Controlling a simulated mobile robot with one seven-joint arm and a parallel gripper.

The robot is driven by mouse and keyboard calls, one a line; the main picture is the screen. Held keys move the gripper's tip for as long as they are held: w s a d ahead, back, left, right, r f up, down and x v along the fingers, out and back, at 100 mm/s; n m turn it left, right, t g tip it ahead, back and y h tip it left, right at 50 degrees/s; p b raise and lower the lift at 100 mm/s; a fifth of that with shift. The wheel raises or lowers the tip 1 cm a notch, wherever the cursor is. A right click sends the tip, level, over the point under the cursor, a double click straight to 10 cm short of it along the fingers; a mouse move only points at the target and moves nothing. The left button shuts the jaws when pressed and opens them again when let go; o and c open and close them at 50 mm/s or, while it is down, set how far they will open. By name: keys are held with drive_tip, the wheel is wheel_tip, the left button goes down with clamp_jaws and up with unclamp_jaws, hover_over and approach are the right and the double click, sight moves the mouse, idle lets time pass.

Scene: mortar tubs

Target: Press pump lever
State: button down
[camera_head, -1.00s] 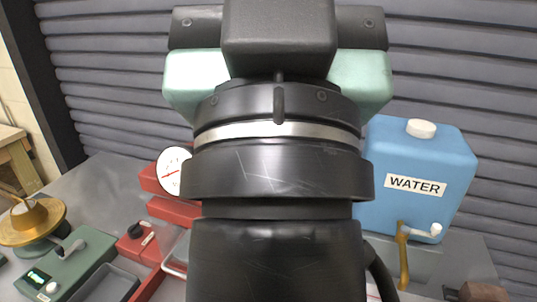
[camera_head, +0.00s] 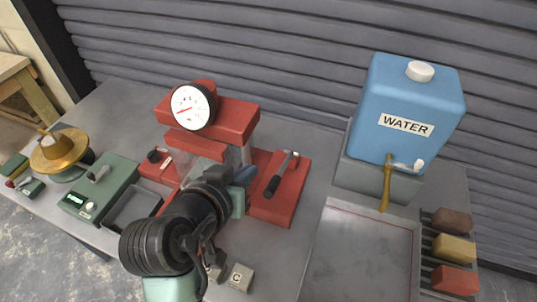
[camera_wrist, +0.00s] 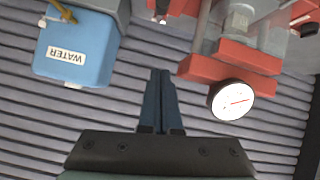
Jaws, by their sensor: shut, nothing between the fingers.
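The pump lever (camera_head: 279,175), a metal bar with a dark grip, stands tilted on the red base to the right of the red press (camera_head: 222,120). The press carries a round white gauge (camera_head: 193,106), which also shows in the wrist view (camera_wrist: 231,100). My gripper (camera_head: 247,173) is in front of the press, a little left of the lever and apart from it in the picture. Its two dark fingers (camera_wrist: 160,73) are together and empty in the wrist view. My wrist and gripper hide the lower front of the press.
A blue water tank (camera_head: 408,105) with a tap stands at the back right above a grey tray (camera_head: 365,255). Colored blocks (camera_head: 454,248) sit in a rack on the right. A green scale (camera_head: 98,190) and cube molds (camera_head: 240,277) lie left and in front.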

drive_tip(key=shift+s+d+f+g, duration=0.1)
drive_tip(key=shift+s+f+g, duration=0.25)
drive_tip(key=shift+f, duration=0.2)
drive_tip(key=shift+w, duration=0.1)
drive_tip(key=p, duration=0.2)
hover_over(268, 188)
drive_tip(key=w, duration=0.1)
wheel_tip(268, 188, down, 5)
drive_tip(key=f+p, duration=0.1)
drive_tip(key=f, duration=0.2)
drive_tip(key=shift+s+f, duration=0.1)
drive_tip(key=shift+s, duration=0.1)
drive_tip(key=shift+s+f, duration=0.2)
drive_tip(key=shift+f, duration=0.3)
drive_tip(key=shift+f+b, duration=0.2)
drive_tip(key=shift+b, duration=0.1)
